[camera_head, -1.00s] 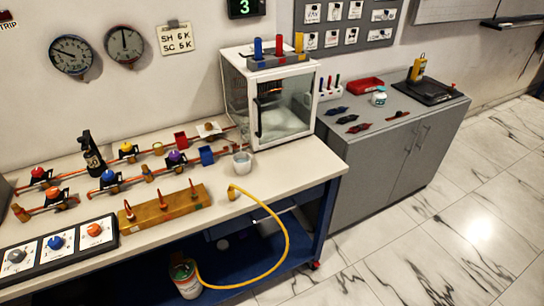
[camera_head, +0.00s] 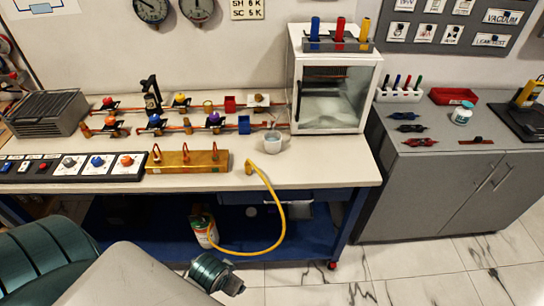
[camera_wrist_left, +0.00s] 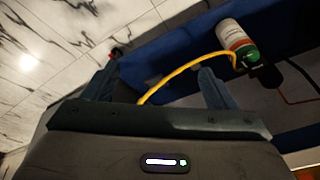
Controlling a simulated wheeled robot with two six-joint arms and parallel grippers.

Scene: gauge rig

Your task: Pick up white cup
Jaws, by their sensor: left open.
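The white cup (camera_head: 272,143) stands upright on the bench top near its front edge, in front of the glass-fronted cabinet, with something thin sticking up from it. In the left wrist view I cannot see the cup. My left gripper (camera_wrist_left: 157,84) is open, its two dark fingers apart and nothing held between them. It faces the space under the bench, with the yellow hose crossing behind the fingers. In the head view my left arm is at the lower left, below and in front of the bench, well away from the cup. My right gripper is not in view.
A yellow hose (camera_head: 281,215) loops from the bench edge down to a canister (camera_head: 203,228) on the blue lower shelf. A brass block (camera_head: 187,160) lies left of the cup. The glass-fronted cabinet (camera_head: 332,130) stands behind it. Bench top right of the cup is clear.

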